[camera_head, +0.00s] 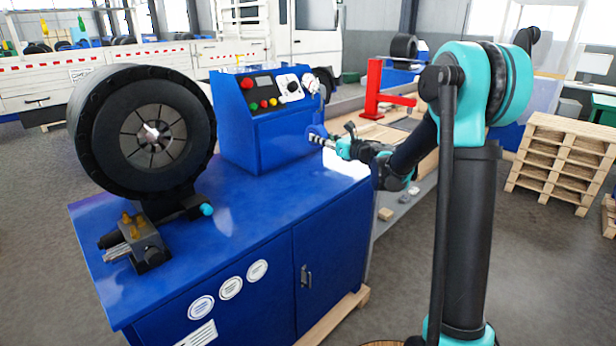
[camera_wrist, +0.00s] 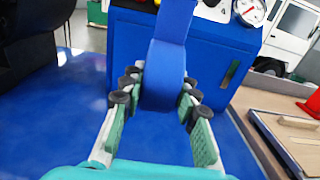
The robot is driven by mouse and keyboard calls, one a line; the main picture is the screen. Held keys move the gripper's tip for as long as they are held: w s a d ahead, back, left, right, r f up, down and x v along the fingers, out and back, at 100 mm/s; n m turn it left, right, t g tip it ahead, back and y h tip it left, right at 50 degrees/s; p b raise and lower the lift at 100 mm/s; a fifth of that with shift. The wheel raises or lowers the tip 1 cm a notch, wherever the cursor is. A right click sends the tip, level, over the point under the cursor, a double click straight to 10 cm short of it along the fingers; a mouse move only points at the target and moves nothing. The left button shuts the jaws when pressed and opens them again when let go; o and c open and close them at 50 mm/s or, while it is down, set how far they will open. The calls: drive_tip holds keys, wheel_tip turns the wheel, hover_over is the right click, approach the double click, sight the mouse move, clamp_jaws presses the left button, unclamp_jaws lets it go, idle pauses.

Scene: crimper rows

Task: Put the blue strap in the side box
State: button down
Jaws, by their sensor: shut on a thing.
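The blue strap (camera_wrist: 168,72) is a flat band with a rounded loop at its lower end, upright between the fingers of my gripper (camera_wrist: 160,92) in the wrist view. My gripper is shut on it. In the head view my gripper (camera_head: 325,140) is at the right side of the blue control box (camera_head: 268,148), above the blue bench top. The strap shows there only as a small blue patch, hard to tell from the box. The box also shows behind the strap in the wrist view (camera_wrist: 118,45), with a dark slot on its face. I cannot tell which part is the side box.
The crimping machine's black round head (camera_head: 95,120) stands on the left of the blue bench (camera_head: 250,215). A metal fitting block (camera_head: 148,245) sits at its front left. The bench's middle is clear. A red stand (camera_head: 373,90) and wooden pallets (camera_head: 560,160) are to the right.

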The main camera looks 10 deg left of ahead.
drive_tip(key=f, duration=0.7)
drive_tip(key=a+f, duration=0.1)
drive_tip(key=f, duration=0.2)
drive_tip(key=shift+w+f, duration=0.15)
drive_tip(key=shift+d+f, duration=0.1)
drive_tip(key=shift+f, duration=2.05)
drive_tip(key=c, duration=1.1)
unclamp_jaws()
drive_tip(key=shift+f, duration=0.1)
drive_tip(key=shift+c, duration=0.2)
